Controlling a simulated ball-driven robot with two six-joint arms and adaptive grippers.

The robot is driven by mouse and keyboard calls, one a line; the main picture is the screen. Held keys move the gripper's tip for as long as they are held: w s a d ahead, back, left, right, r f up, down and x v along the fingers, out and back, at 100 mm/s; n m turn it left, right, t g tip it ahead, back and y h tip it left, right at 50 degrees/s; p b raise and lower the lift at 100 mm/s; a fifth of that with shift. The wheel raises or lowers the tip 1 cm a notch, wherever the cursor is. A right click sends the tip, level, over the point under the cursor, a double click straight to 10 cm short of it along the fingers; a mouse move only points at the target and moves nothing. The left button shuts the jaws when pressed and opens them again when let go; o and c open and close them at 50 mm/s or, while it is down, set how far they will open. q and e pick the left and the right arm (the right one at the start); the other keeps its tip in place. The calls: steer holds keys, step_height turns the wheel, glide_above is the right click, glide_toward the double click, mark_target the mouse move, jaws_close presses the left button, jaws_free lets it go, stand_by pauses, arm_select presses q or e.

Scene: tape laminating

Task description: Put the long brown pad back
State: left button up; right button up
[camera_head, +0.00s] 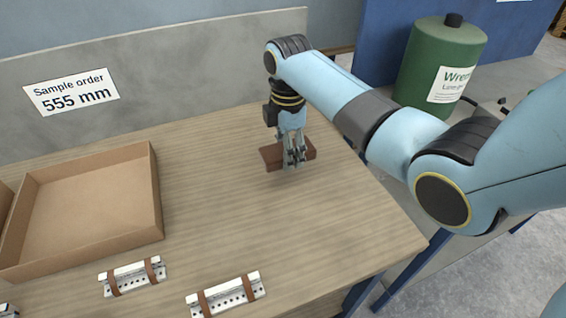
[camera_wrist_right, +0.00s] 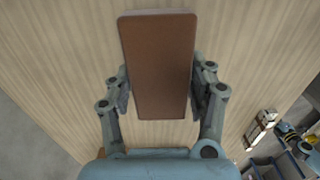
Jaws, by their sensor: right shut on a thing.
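The long brown pad (camera_head: 271,155) is at the back right of the wooden table in the head view. My right gripper (camera_head: 293,163) is over its middle, with fingers on either side of it. In the right wrist view the pad (camera_wrist_right: 158,60) lies lengthwise between the two fingers of the right gripper (camera_wrist_right: 158,98), which is shut on it. I cannot tell whether the pad touches the table or is just above it. My left gripper is in neither view.
An open cardboard tray (camera_head: 158,195) stands on the left of the table (camera_head: 250,220). Two white perforated rails with brown bands (camera_head: 133,277) (camera_head: 226,297) lie near the front. A grey panel with a "555 mm" sign (camera_head: 72,92) stands behind. The table's middle is clear.

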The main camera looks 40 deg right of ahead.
mark_target(282, 146)
steer(key=shift+w+a+f, duration=0.15)
steer(key=shift+w+f, duration=0.35)
steer(key=shift+w, duration=0.3)
step_height(282, 146, down, 3)
steer(key=shift+f+b, duration=0.2)
steer(key=shift+b, duration=0.15)
steer(key=shift+f, duration=0.3)
steer(key=shift+f, duration=0.1)
steer(key=o, duration=1.1)
step_height(282, 146, up, 12)
steer(key=shift+r+p, duration=0.15)
steer(key=shift+p, duration=0.5)
steer(key=shift+s, duration=0.1)
